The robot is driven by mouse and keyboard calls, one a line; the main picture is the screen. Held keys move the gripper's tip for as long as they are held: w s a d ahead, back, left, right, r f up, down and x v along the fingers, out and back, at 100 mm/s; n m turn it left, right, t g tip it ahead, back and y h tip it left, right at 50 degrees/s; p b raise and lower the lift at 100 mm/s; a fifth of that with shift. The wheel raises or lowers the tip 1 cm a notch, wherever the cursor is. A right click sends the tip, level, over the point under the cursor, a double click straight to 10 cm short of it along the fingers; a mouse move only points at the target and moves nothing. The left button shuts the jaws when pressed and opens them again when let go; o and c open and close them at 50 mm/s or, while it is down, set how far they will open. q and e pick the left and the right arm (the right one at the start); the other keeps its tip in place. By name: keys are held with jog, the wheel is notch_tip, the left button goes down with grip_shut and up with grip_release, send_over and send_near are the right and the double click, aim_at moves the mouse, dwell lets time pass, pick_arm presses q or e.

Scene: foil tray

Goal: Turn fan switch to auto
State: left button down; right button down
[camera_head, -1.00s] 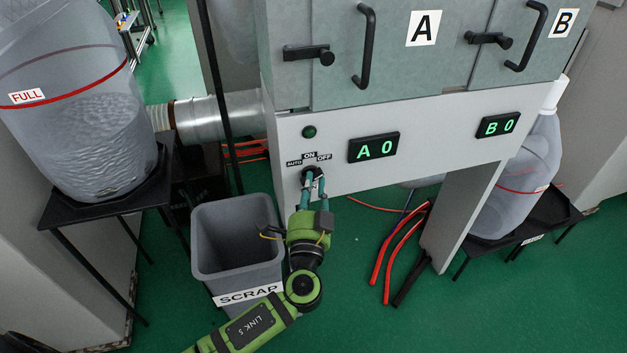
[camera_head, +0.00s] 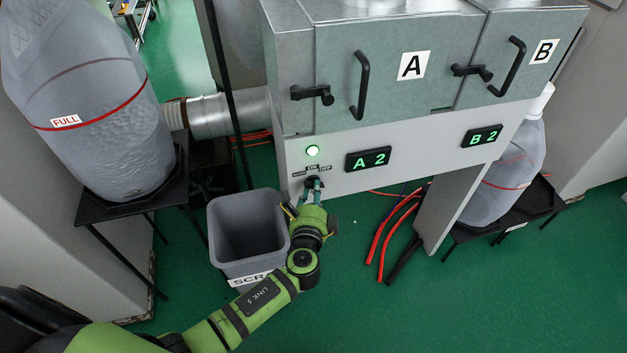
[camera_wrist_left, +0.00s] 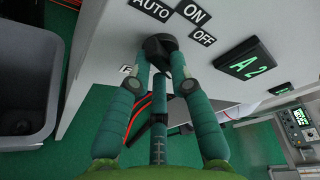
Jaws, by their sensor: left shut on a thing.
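The fan switch is a black rotary knob (camera_head: 313,181) on the light front panel, below small AUTO, ON and OFF labels. In the left wrist view the knob (camera_wrist_left: 160,44) sits between my fingertips, with AUTO, ON and OFF readable around its upper side. My left gripper (camera_head: 314,189) is shut on the knob, its teal fingers (camera_wrist_left: 160,65) on either side of it. The fingers partly cover the knob, and I cannot tell which label it points to. My right gripper is not in view.
A grey SCRAP bin (camera_head: 245,265) stands close to the left of my wrist. Displays read A 2 (camera_head: 368,159) and B 2 (camera_head: 482,136). Red and black hoses (camera_head: 385,240) lie right of the gripper. A FULL-marked container (camera_head: 95,110) stands at left.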

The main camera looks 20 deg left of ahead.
pick_arm(q)
jog(key=shift+r+m+g+y+p, duration=0.2)
jog(key=shift+m+g+p, duration=0.2)
jog(key=shift+m+p, duration=0.55)
jog(key=shift+r+m+g+y+p, duration=0.15)
jog(key=shift+m+g+p, duration=0.35)
jog(key=shift+p, duration=0.7)
jog(key=shift+f, duration=0.15)
jog(key=c, duration=1.1)
grip_release()
jog(key=v, duration=1.2)
jog(key=shift+f, duration=0.15)
